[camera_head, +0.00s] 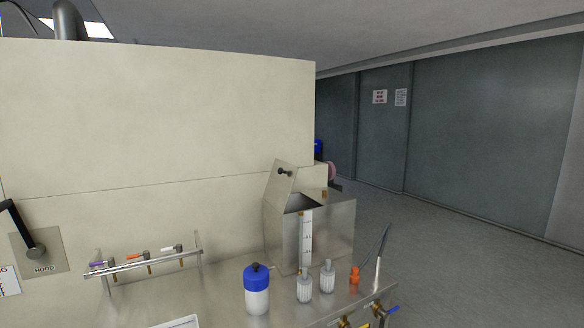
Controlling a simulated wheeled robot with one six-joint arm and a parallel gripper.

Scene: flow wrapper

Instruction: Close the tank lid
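The tank (338,228) is a grey metal box at the right end of the bench, against the pale machine wall. Its lid (279,187) is a flat metal panel with a small black knob. The lid stands raised and tilted, and a dark opening shows below it. A white strip with markings (306,240) runs down the tank's front. My gripper is not in view.
A blue-capped bottle (257,291), two clear ribbed knobs or jars (304,289) and an orange fitting (354,275) stand in front of the tank. A rail with coloured valves (147,262) is at left, beside a black lever marked HOOD (34,251). Open floor (450,255) lies right.

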